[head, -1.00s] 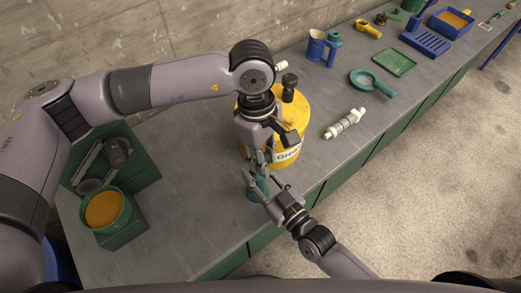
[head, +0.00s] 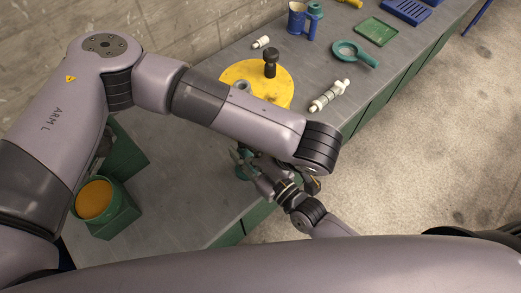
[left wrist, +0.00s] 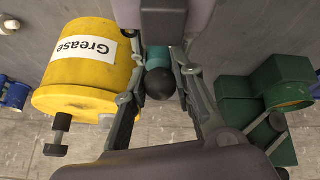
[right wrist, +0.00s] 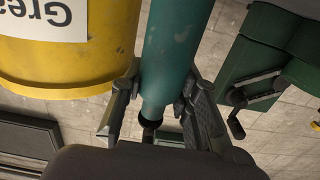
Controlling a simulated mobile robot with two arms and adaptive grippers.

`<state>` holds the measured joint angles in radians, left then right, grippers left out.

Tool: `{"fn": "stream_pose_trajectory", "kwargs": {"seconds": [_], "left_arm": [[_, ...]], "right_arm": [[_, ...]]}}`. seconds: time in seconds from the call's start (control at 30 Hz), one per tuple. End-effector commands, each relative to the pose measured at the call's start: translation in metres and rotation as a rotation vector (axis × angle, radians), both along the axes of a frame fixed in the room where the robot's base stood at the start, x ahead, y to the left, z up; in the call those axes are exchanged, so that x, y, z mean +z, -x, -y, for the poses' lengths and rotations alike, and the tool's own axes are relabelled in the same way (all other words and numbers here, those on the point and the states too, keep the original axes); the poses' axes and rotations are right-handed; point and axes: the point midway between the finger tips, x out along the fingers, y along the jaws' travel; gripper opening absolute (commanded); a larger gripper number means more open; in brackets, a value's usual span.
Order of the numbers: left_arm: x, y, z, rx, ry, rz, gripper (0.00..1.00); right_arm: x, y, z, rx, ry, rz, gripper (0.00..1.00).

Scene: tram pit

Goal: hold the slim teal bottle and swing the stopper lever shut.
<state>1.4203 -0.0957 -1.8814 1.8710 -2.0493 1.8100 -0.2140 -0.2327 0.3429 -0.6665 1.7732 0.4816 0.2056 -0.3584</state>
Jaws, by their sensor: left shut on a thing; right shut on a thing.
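The slim teal bottle (head: 242,173) stands at the front of the bench, partly hidden by my arms. My right gripper (right wrist: 163,88) is shut on its body near the narrowing neck, and the bottle (right wrist: 172,45) fills the middle of the right wrist view. A dark stopper end (right wrist: 150,122) shows beyond the neck. In the left wrist view my left gripper (left wrist: 162,78) is shut around the top of the bottle (left wrist: 158,60), with a round black knob (left wrist: 160,85) between its fingers. The stopper lever cannot be made out. My left forearm hides the left gripper in the head view.
A yellow grease drum (head: 268,82) stands close beside the bottle. A green box (head: 125,155) and a green tub (head: 94,200) are to the left. A white fitting (head: 330,95) and a teal pan (head: 352,52) lie further right.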

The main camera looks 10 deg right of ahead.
Motion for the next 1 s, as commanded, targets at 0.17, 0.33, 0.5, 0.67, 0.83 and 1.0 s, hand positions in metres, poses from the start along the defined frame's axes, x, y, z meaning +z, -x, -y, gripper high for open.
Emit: {"fn": "stream_pose_trajectory", "kwargs": {"seconds": [0.17,0.33,0.5,0.67,0.83,1.0], "left_arm": [[-0.0029,0.0007,0.0002,0.0,-0.013,0.016,0.0],[-0.0031,0.0005,0.0,0.0,-0.014,0.019,0.0],[-0.003,0.0006,0.0001,0.0,-0.014,0.019,0.0],[-0.0027,0.0005,0.0001,0.0,-0.014,0.019,0.32],[-0.0024,0.0005,0.0003,0.0,-0.014,0.02,0.43],[-0.0022,0.0004,0.0003,0.0,-0.014,0.02,0.46]], "right_arm": [[-0.0005,0.0005,0.0,0.0,0.001,0.001,0.0],[-0.0005,0.0005,0.0,0.0,0.0,0.0,0.0],[-0.0004,0.0004,-0.0001,0.0,0.0,0.0,0.0],[-0.0005,0.0004,-0.0001,0.0,0.001,-0.001,0.0],[-0.0005,0.0003,0.0001,0.0,0.001,-0.001,0.0],[-0.0005,0.0002,0.0,0.0,0.001,-0.001,0.0]]}}
